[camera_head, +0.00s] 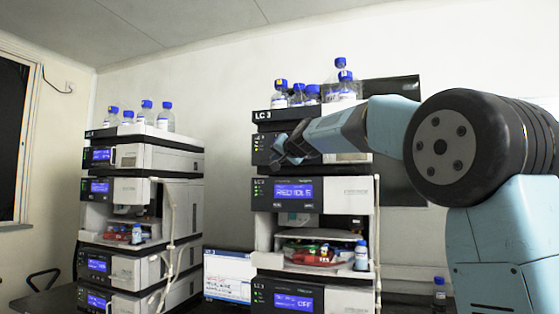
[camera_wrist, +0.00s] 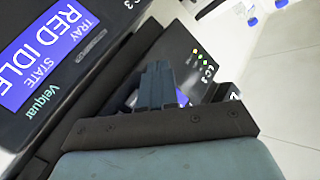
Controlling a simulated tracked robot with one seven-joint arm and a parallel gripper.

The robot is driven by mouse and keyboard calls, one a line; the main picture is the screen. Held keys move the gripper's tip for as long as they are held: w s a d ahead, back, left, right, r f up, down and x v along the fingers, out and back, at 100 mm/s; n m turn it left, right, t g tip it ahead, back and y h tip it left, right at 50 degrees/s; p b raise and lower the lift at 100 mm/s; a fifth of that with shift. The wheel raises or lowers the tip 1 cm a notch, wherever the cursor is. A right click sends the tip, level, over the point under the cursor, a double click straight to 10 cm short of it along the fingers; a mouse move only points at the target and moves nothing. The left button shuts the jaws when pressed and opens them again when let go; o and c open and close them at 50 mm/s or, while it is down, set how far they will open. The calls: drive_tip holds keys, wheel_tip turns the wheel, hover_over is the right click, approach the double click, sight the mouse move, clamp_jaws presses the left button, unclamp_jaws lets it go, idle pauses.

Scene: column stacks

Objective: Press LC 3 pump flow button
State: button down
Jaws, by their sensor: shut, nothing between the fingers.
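The LC 3 stack (camera_head: 258,210) stands right of centre in the head view, labelled LC 3 at its top. Its upper module (camera_head: 259,158) has a dark front with small lights; the arm covers much of it. My gripper (camera_head: 278,158) is in front of this module, fingers shut and empty. In the wrist view, my gripper (camera_wrist: 157,68) points at a dark panel (camera_wrist: 215,50) with green lights and an LC 3 label. A sliver of lit display (camera_wrist: 182,98) shows beside the fingers. The pump flow button cannot be made out. Contact cannot be told.
Below is a module with a RED IDLE screen (camera_head: 293,191), large in the wrist view (camera_wrist: 45,50). Blue-capped bottles (camera_head: 280,92) stand on top. A second stack (camera_head: 130,190) stands left, with a laptop (camera_head: 228,272) between. A dark monitor (camera_head: 400,180) is behind my arm.

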drive_tip(key=shift+s+a, duration=0.1)
drive_tip(key=shift+s, duration=0.1)
drive_tip(key=shift+s+a, duration=0.25)
drive_tip(key=shift+s, duration=0.5)
drive_tip(key=shift+s+a, duration=0.3)
drive_tip(key=shift+s, duration=0.45)
drive_tip(key=shift+s+a, duration=0.25)
drive_tip(key=shift+s, duration=0.5)
drive_tip(key=s+d+f+g+h, duration=0.2)
drive_tip(key=s+d+f, duration=0.6)
drive_tip(key=s+f, duration=0.4)
drive_tip(key=s+d+f+n+g+h, duration=0.1)
drive_tip(key=s+d+f+g, duration=0.3)
drive_tip(key=s+d+f, duration=0.4)
drive_tip(key=s+d+f+n+g+h, duration=0.1)
drive_tip(key=s+d+f+g+h, duration=0.2)
drive_tip(key=s+d+f, duration=0.5)
drive_tip(key=s+f, duration=0.4)
drive_tip(key=s, duration=0.3)
drive_tip(key=s+f+h, duration=0.1)
drive_tip(key=s+f, duration=0.4)
drive_tip(key=s, duration=0.3)
drive_tip(key=shift+d, duration=0.25)
drive_tip(key=c, duration=1.9)
unclamp_jaws()
